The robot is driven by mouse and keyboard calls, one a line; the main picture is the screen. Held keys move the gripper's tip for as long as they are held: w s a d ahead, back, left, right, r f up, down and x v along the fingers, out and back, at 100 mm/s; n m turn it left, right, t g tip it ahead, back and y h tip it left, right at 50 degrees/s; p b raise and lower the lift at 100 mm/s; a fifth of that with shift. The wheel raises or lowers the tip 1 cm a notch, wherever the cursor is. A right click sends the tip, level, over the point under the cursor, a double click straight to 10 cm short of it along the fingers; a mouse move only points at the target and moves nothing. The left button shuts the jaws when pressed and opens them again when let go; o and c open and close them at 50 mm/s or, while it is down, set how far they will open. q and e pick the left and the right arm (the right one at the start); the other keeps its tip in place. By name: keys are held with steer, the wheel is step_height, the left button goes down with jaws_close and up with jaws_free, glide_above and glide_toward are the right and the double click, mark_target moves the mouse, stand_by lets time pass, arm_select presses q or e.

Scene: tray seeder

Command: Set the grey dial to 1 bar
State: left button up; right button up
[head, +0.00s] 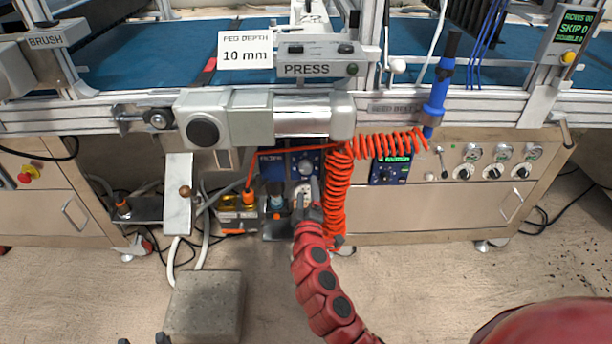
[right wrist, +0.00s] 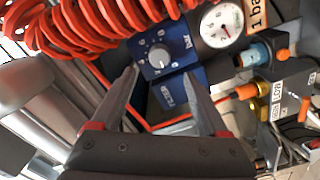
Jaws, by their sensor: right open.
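The grey dial (right wrist: 157,57) is a round knob on a dark blue panel (right wrist: 182,88) with a scale around it. It also shows in the head view (head: 306,167), low under the machine. My right gripper (right wrist: 162,72) is open, and its fingers point at the panel. In the right wrist view the dial appears between the fingertips; I cannot tell whether they touch it. In the head view the right gripper (head: 308,188) is just below the dial. A white round gauge (right wrist: 221,23) beside the panel has a "1 bar" label (right wrist: 258,14); its reading is too small to tell.
An orange coiled hose (head: 338,190) hangs close to the right of the dial and crosses the top of the wrist view. Yellow and orange valve fittings (head: 237,207) stand to the left. A stone block (head: 206,305) lies on the floor. Open floor lies in front.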

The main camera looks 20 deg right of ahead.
steer(key=v, duration=0.9)
steer(key=shift+p, duration=0.3)
steer(key=shift+a, duration=0.1)
